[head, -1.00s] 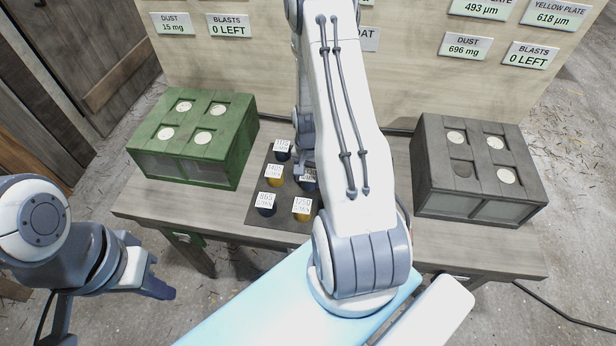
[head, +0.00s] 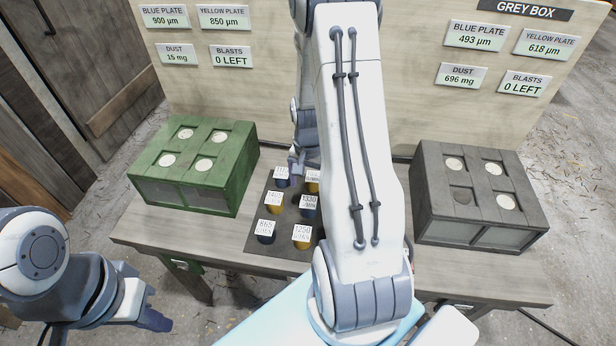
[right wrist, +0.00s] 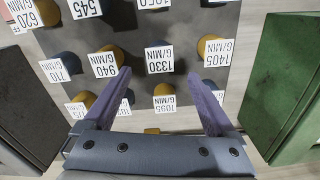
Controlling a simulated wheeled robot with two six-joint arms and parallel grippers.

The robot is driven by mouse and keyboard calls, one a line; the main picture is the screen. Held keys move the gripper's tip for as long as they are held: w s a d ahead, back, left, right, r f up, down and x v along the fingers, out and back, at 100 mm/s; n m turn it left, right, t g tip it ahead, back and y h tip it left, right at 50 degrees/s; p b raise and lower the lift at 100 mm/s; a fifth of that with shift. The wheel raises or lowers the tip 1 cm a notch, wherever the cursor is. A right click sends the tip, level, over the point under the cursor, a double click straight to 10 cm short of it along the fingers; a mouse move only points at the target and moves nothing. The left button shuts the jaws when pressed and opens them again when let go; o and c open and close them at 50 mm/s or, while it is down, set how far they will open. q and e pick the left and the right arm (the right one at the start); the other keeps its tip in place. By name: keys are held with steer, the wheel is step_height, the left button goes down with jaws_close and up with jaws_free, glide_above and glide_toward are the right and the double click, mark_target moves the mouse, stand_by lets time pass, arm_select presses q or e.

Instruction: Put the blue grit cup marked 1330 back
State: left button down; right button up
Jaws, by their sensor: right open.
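The blue cup marked 1330 (head: 308,206) stands upright on the dark board (head: 287,222) on the bench. In the right wrist view the cup (right wrist: 158,58) lies centred between and beyond my fingertips, with a gap on both sides. My right gripper (right wrist: 158,74) is open and empty. In the head view it (head: 297,160) is near the back of the board, partly hidden by my own arm. My left gripper (head: 152,318) hangs low at the left, off the bench; its jaw opening is unclear.
Blue and yellow cups stand around it, including yellow 940 (right wrist: 106,62), yellow 1405 (right wrist: 212,47) and yellow 1250 (head: 302,238). A green box (head: 185,198) stands left. A grey box (head: 480,232) stands right; one of its top recesses looks dark, the others hold pale discs.

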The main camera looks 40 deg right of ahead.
steer(key=shift+a+r, duration=0.1)
steer(key=shift+r, duration=1.2)
steer(key=s+a+r+n, duration=0.1)
steer(key=a+r+n, duration=0.4)
steer(key=a, duration=0.5)
steer(key=s+a+r+n, duration=0.1)
steer(key=a+r+n, duration=0.35)
steer(key=a, duration=0.55)
steer(key=s+a+r+n, duration=0.2)
steer(key=s+a+n, duration=0.3)
steer(key=s, duration=0.2)
steer(key=s+a+r+n+y, duration=0.1)
steer(key=s+a+r+n, duration=0.1)
steer(key=s+a+n, duration=0.3)
steer(key=shift+s+a+r, duration=0.35)
steer(key=shift+s+a, duration=0.05)
steer(key=shift+s, duration=0.75)
steer(key=shift+r+p, duration=0.7)
steer(key=shift+p, duration=0.05)
